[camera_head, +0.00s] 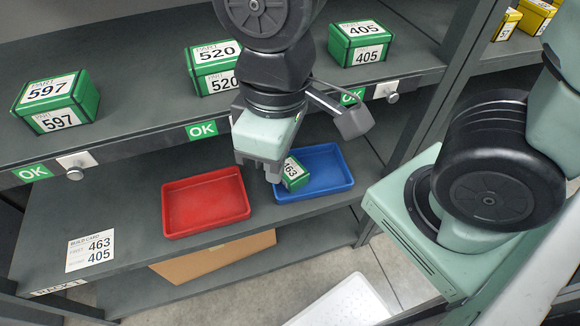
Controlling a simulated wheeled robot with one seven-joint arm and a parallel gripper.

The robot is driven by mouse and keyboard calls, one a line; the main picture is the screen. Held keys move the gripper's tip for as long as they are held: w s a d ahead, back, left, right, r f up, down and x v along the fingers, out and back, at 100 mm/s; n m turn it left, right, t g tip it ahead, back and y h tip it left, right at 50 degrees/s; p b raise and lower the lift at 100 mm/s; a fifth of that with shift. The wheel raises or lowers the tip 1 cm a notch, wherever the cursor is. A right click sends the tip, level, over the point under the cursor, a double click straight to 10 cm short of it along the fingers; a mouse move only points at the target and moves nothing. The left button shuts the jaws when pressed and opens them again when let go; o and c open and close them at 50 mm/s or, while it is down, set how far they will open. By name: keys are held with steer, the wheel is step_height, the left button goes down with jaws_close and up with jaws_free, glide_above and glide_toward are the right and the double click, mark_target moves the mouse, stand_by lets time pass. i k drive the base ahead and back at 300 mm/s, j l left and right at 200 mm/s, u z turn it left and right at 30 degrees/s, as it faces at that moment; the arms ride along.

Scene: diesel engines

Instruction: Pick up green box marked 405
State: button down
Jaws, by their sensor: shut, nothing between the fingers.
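The green box marked 405 (357,44) stands upright on the upper shelf, right of the middle. White labels reading 405 show on its top and front. My gripper (273,174) points down in front of the lower shelf, below and to the left of that box and apart from it. Its fingers are shut with nothing between them, though they are partly hidden. Just behind and right of the fingertips, a green box marked 463 (293,172) lies tilted at the left edge of the blue tray (330,186).
Green boxes marked 597 (56,101) and 520 (210,67) stand on the upper shelf (140,95). An empty red tray (205,203) sits left of the blue one. A build card (90,251) reads 463 and 405. Yellow boxes (535,17) stand at upper right.

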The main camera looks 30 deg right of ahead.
mark_target(361, 42)
steer(key=k+l+z, duration=0.1)
steer(key=l+z, duration=0.4)
steer(key=l, duration=0.2)
steer(key=l+z, duration=0.45)
steer(key=l, duration=0.25)
steer(key=l+z, duration=0.15)
steer(key=z, duration=0.15)
steer(key=i+j, duration=0.15)
steer(key=k+u, duration=0.1)
steer(key=u, duration=0.2)
